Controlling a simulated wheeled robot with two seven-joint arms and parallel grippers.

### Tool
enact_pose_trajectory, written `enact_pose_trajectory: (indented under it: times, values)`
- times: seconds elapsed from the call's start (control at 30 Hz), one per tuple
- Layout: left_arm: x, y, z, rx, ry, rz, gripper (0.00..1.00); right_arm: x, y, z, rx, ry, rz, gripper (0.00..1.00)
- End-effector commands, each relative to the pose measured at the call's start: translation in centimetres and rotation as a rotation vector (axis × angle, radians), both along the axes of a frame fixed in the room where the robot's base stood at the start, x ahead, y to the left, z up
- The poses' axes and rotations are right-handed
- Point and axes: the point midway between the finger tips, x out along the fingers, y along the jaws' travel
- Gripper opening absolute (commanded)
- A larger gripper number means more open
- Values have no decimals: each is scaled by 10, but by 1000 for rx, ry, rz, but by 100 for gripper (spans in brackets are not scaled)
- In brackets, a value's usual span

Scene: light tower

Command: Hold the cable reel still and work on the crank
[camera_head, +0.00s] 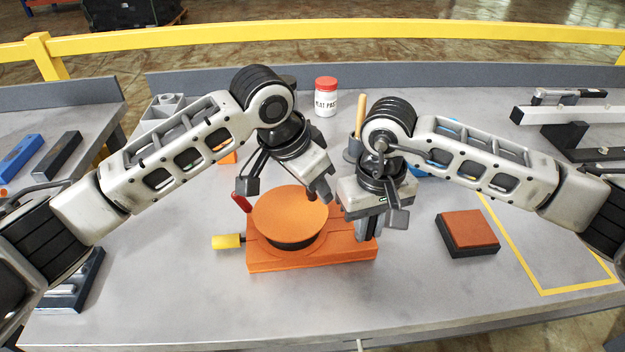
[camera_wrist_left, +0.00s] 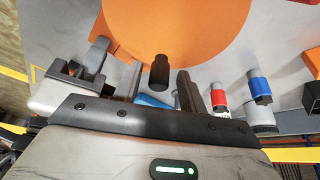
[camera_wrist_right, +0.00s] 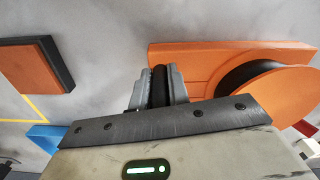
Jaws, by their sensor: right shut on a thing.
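The cable reel has an orange disc (camera_head: 290,215) over a black drum on an orange base (camera_head: 310,262). The disc fills the top of the left wrist view (camera_wrist_left: 175,25). A dark upright knob (camera_wrist_left: 159,72), which looks like the crank handle, stands by the disc's edge. My left gripper (camera_wrist_left: 142,68) is open above the disc, with the knob between its spread fingers and no visible grip. My right gripper (camera_head: 368,228) is shut on a black upright piece (camera_wrist_right: 160,86) at the base's right end. Its attachment to the base is hidden.
A yellow handle (camera_head: 226,241) sticks out left of the base, and a red grip (camera_head: 241,202) stands beside the disc. An orange-topped black block (camera_head: 468,232) lies to the right. A white jar (camera_head: 326,98) stands behind. The front of the table is clear.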

Motion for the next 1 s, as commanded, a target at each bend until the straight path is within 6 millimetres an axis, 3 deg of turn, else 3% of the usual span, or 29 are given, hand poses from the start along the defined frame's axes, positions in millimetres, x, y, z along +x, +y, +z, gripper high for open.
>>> enact_pose_trajectory:
  times: [0.13,0.27,0.5,0.7,1.0]
  values:
    - [-1,1,4,0,0,-1,42,-1,-1,-1,-5,5,5,0]
    - [-4,7,21,-1,-2,-2,42,-1,-1,-1,-5,5,5,0]
    - [-15,24,70,-1,-5,-1,42,-1,-1,-1,-5,5,5,0]
    - [-21,35,99,0,-2,1,42,-1,-1,-1,-5,5,5,0]
    - [-24,39,111,0,0,0,42,-1,-1,-1,-5,5,5,0]
